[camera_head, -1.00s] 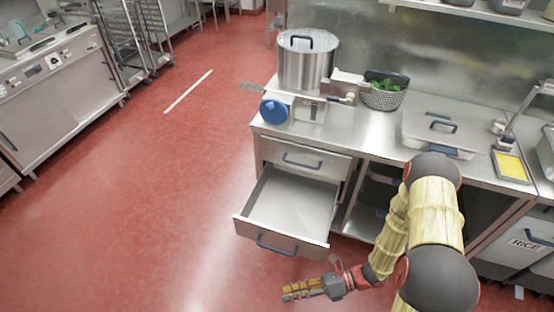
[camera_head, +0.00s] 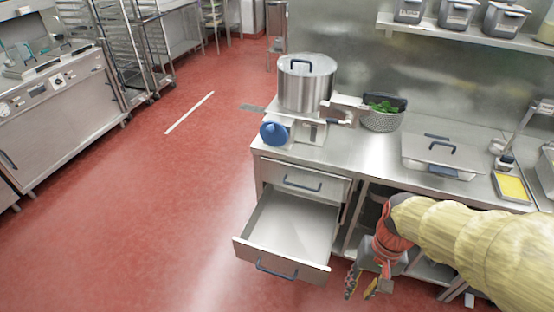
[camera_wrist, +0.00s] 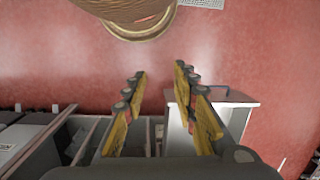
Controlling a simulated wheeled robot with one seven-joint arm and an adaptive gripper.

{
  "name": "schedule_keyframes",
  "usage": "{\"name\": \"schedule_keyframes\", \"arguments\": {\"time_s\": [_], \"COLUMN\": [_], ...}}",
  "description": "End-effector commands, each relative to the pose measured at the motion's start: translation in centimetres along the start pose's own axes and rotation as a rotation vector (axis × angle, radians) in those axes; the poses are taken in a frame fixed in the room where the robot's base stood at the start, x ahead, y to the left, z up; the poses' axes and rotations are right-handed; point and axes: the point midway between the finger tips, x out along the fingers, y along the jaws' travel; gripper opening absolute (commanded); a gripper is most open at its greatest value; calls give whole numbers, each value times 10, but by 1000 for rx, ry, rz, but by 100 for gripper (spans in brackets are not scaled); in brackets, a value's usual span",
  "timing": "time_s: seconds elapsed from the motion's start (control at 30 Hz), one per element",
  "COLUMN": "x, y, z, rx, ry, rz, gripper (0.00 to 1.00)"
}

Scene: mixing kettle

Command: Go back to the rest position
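My gripper (camera_head: 361,284) hangs low in front of the counter, to the right of the open lower drawer (camera_head: 292,225). Its yellow-padded fingers stand apart and nothing is between them. In the wrist view my gripper (camera_wrist: 160,105) is also open and empty, with the red floor beyond and the open drawer's front (camera_wrist: 232,96) just right of the fingers. The lower drawer is pulled out and looks empty. The upper drawer (camera_head: 304,180) is shut.
On the counter stand a lidded steel kettle (camera_head: 306,84), a blue-faced mixing unit (camera_head: 275,132), a colander with greens (camera_head: 382,116), a lidded pan (camera_head: 442,158) and a yellow-filled tray (camera_head: 511,187). The red floor (camera_head: 130,220) to the left is clear.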

Motion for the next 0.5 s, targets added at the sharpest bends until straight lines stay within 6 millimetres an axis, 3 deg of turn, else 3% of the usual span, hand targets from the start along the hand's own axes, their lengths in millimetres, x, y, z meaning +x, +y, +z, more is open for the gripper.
{"name": "schedule_keyframes", "arguments": {"time_s": [0.03,0.3,0.5], "x": [-17,-99,-147], "y": [0,-2,-17], "z": [0,12,26], "rx": [-41,-185,-234], "ry": [66,369,544], "rz": [19,87,64], "gripper": [28,28,28]}}
